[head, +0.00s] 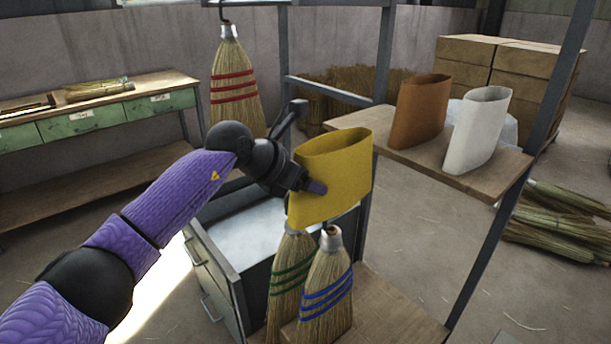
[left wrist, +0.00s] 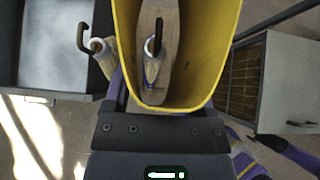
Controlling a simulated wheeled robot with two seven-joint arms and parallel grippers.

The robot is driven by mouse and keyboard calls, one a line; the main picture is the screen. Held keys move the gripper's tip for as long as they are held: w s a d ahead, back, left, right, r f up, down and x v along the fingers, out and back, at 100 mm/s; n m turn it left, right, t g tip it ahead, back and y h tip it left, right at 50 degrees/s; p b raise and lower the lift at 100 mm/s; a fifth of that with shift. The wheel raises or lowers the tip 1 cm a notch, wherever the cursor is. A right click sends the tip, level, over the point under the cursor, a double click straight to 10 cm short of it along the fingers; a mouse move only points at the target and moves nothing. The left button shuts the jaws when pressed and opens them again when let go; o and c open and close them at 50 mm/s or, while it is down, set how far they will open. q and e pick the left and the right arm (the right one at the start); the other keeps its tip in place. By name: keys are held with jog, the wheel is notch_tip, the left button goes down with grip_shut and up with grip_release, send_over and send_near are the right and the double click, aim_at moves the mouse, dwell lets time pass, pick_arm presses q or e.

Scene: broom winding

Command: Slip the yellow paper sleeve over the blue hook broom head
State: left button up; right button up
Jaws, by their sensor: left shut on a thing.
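The yellow paper sleeve (head: 335,180) is a flattened, open-ended tube held upright in the air. My left gripper (head: 315,187) is shut on its near wall. The blue-banded broom head (head: 327,288) stands on the low wooden board, its silver cap and hook top just under the sleeve's lower edge. In the left wrist view the sleeve's rim (left wrist: 238,30) surrounds the view of this broom's hook (left wrist: 155,40), low in or below the opening. A green-banded broom head (head: 290,272) stands close beside it; its hook (left wrist: 84,40) shows outside the sleeve. My right gripper is not seen.
A brown sleeve (head: 419,112) and a white sleeve (head: 478,130) stand on a wooden shelf (head: 400,160) at right. A red-banded broom (head: 235,90) hangs from the frame. Metal posts (head: 480,255) stand at right. An open drawer cabinet (head: 220,275) is left of the brooms.

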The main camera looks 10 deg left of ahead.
pick_arm(q)
jog(key=shift+f+b, duration=3.3)
jog(key=shift+f, duration=3.5)
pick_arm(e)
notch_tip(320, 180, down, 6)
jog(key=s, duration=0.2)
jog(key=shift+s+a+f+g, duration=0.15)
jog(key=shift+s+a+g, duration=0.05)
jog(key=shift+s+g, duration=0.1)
